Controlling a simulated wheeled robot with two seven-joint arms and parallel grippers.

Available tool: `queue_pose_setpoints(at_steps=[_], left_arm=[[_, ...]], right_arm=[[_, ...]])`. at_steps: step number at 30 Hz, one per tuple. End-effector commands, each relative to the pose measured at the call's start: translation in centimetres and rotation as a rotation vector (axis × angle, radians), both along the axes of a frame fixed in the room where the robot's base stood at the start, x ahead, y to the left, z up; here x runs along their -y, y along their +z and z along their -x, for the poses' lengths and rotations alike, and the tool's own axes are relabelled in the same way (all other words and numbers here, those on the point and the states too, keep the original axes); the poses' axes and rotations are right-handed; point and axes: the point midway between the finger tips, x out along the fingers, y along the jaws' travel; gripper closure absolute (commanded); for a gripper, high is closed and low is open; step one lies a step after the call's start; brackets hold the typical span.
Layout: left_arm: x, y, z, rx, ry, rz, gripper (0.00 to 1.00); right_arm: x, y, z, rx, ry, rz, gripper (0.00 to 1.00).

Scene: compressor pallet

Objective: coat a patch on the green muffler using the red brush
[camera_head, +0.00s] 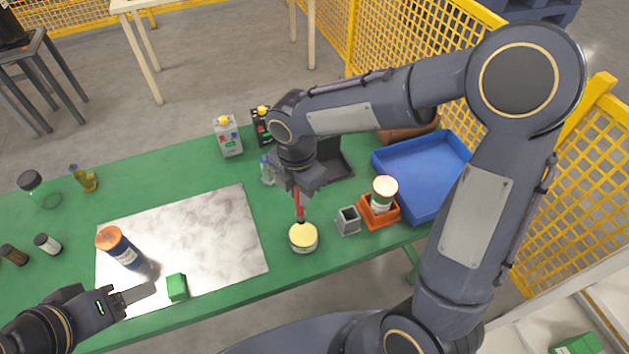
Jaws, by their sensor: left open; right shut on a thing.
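My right gripper (299,190) is shut on the red brush (299,208) and points down. The brush is upright, and its lower end is at a round tin (303,240) with a pale yellow top. I cannot tell whether the bristles touch that top. A small green block (177,287), which looks like the green muffler, sits at the front edge of the marbled grey plate. My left gripper (137,294) is open and empty, just left of the green block and apart from it.
Right of the tin stand a grey square cup (348,220) and an orange holder (378,212) with a can (383,190). A blue tray (425,170) is further right. Cartons (228,137) stand behind.

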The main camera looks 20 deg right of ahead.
Motion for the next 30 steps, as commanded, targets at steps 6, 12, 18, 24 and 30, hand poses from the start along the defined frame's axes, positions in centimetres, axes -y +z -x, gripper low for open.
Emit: queue_pose_setpoints(at_steps=[6, 12, 18, 24, 30], left_arm=[[0.0, -1.7, 0.0, -0.001, 0.0, 0.0, 0.38], [0.0, -3.6, 0.0, -0.001, 0.0, 0.0, 0.38], [0.0, -5.0, 0.0, 0.0, 0.0, 0.0, 0.38], [0.0, -5.2, 0.0, 0.0, 0.0, 0.0, 0.38], [0.0, -5.1, 0.0, 0.0, 0.0, 0.0, 0.38]], right_arm=[[0.1, -1.9, 0.0, -0.001, -0.001, 0.0, 1.0], [0.1, -4.1, 0.0, -0.001, -0.001, 0.0, 1.0], [0.1, -5.7, 0.0, 0.0, -0.001, 0.0, 1.0], [0.1, -6.0, 0.0, 0.0, -0.001, 0.0, 1.0], [0.1, -5.9, 0.0, 0.0, -0.001, 0.0, 1.0]])
